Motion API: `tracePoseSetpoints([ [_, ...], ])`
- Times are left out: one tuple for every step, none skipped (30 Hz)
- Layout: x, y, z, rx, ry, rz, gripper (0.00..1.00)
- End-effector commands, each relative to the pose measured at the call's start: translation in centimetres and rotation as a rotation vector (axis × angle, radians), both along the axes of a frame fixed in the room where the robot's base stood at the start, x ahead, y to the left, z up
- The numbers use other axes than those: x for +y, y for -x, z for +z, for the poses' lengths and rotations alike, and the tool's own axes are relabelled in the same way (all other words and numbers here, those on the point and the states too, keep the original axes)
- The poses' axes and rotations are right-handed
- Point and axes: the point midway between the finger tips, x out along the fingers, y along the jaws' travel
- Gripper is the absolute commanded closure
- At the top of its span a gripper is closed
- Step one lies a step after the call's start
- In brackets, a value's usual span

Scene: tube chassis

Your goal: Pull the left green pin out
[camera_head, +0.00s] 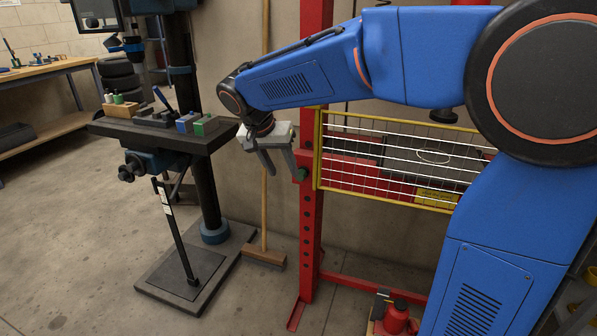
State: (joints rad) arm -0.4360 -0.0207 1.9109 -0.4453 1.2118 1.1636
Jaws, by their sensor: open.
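A green pin (301,174) with a dark green knob sticks out of the front of the left red upright post (310,215). My gripper (283,174) has grey fingers that point down and are spread apart, with nothing visible between them. It hangs just left of the pin, and its right finger appears very close to the knob. Whether the finger touches the knob cannot be told. Only one green pin shows; my blue arm covers much of the right side.
A yellow-framed wire guard (318,150) stands right of the post. A drill press table (165,136) with small blocks is at left. A broom (264,215) leans on the wall behind. A red bottle jack (396,318) sits low at the bottom right.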

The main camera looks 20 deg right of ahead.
Motion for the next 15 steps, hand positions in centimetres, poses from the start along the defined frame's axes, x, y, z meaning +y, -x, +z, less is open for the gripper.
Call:
tracePoseSetpoints([
  [-0.8,-0.5,0.0,0.001,0.001,-0.003,0.57],
  [-1.1,-0.7,0.0,0.001,0.001,-0.003,0.57],
  [-1.7,-1.1,0.0,0.0,0.0,-0.005,0.57],
  [-2.1,-1.3,0.0,0.001,0.0,-0.004,0.57],
  [-2.4,-1.6,0.0,0.001,0.0,-0.002,0.57],
  [-2.9,-2.0,0.0,0.0,0.0,-0.003,0.57],
  [-3.3,-2.3,0.0,0.0,0.0,-0.003,0.57],
  [-3.7,-2.5,0.0,0.001,0.0,-0.002,0.57],
  [-4.2,-2.9,0.0,0.001,0.0,-0.004,0.57],
  [-4.6,-3.1,0.0,0.001,0.0,-0.004,0.57],
  [-4.7,-3.2,-0.6,0.003,0.001,-0.001,0.57],
  [-4.9,-3.3,-1.3,0.003,0.001,-0.001,0.57],
  [-5.0,-3.4,-1.7,0.003,0.001,-0.001,0.57],
  [-5.2,-3.5,-2.1,0.003,0.001,0.0,0.57],
  [-5.3,-3.6,-2.5,0.002,0.0,-0.001,0.57],
])
